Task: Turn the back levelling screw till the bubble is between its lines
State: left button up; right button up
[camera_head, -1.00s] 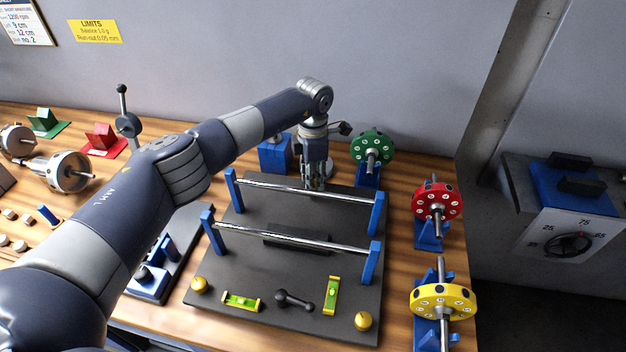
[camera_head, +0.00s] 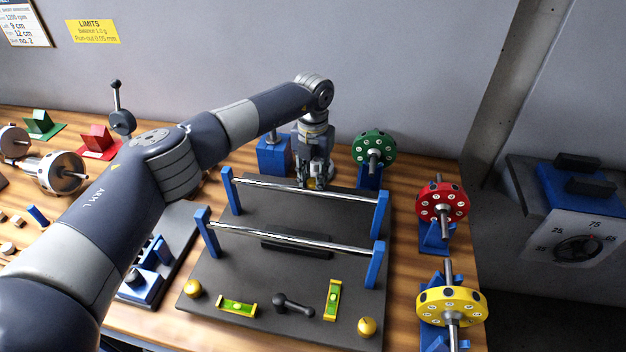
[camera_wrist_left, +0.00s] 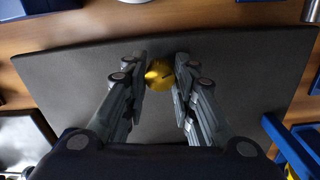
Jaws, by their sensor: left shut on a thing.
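The back levelling screw is a gold knob (camera_wrist_left: 160,74) at the back edge of the dark base plate (camera_wrist_left: 60,75). In the left wrist view it sits between the two fingers of my left gripper (camera_wrist_left: 161,72), which is shut on it. In the head view the left gripper (camera_head: 314,182) points down behind the back rail, with a bit of gold at its tips. Two spirit levels lie at the front of the plate: one lying crosswise (camera_head: 237,306) and one lengthwise (camera_head: 332,299). Their bubbles are too small to read. My right gripper is not in view.
Two gold front screws (camera_head: 193,288) and (camera_head: 367,327) sit at the plate's front corners. Two steel rails (camera_head: 300,190) on blue posts span the plate. Green (camera_head: 374,146), red (camera_head: 442,202) and yellow (camera_head: 452,306) rotors stand to the right. A blue block (camera_head: 274,155) stands behind, near the gripper.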

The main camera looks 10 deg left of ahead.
aim_at(313, 181)
pick_arm(q)
jog(key=n, duration=0.4)
jog(key=shift+w+r+n, duration=0.15)
jog(key=shift+r+n, duration=0.05)
jog(key=shift+n, duration=0.1)
jog(key=shift+n+b, duration=0.35)
jog(key=shift+n, duration=1.25)
jog(key=shift+r+n, duration=0.1)
jog(key=shift+n, duration=0.2)
jog(key=o, duration=0.8)
jog(key=shift+o, duration=1.4)
notch_tip(313, 181, up, 12)
